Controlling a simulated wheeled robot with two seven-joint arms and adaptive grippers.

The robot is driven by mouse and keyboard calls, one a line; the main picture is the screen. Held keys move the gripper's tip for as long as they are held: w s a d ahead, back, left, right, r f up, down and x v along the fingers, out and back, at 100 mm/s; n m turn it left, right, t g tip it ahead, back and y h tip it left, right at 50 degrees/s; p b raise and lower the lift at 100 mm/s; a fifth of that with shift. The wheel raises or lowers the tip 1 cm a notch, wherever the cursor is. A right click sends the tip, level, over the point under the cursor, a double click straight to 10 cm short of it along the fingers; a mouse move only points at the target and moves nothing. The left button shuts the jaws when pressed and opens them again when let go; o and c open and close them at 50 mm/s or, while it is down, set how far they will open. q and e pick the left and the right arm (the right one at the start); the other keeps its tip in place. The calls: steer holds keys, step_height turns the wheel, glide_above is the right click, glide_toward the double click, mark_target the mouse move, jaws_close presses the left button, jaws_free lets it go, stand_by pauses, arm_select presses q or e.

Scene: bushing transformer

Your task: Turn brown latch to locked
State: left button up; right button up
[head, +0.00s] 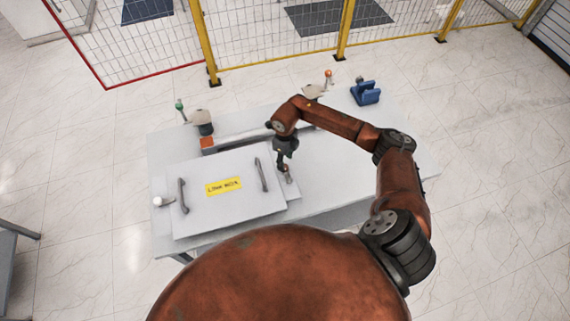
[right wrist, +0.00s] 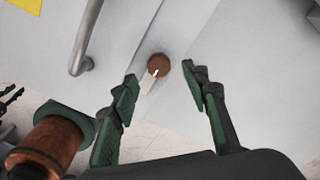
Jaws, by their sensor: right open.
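The brown latch (right wrist: 158,65) is a round brown knob with a pale pointer mark. It sits on a narrow pale strip along the panel's edge in the right wrist view. My right gripper (head: 285,164) is over the right side of the panel in the head view and largely covers the latch there. In the right wrist view, my right gripper (right wrist: 161,76) is open, its two green-padded fingers on either side of the latch with gaps visible. I cannot tell whether the fingertips are level with the knob.
The white panel (head: 225,213) has two grey handles (head: 262,174) and a yellow label (head: 223,186). It lies on a grey table (head: 340,180). A green-tipped post (head: 180,106), an orange-tipped post (head: 328,75) and a blue block (head: 366,93) stand behind. A yellow-posted fence runs beyond.

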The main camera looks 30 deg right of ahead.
mark_target(286, 173)
steer(key=shift+f+p, duration=0.45)
steer(key=shift+f, duration=1.65)
steer(key=shift+c, duration=0.3)
jaws_close()
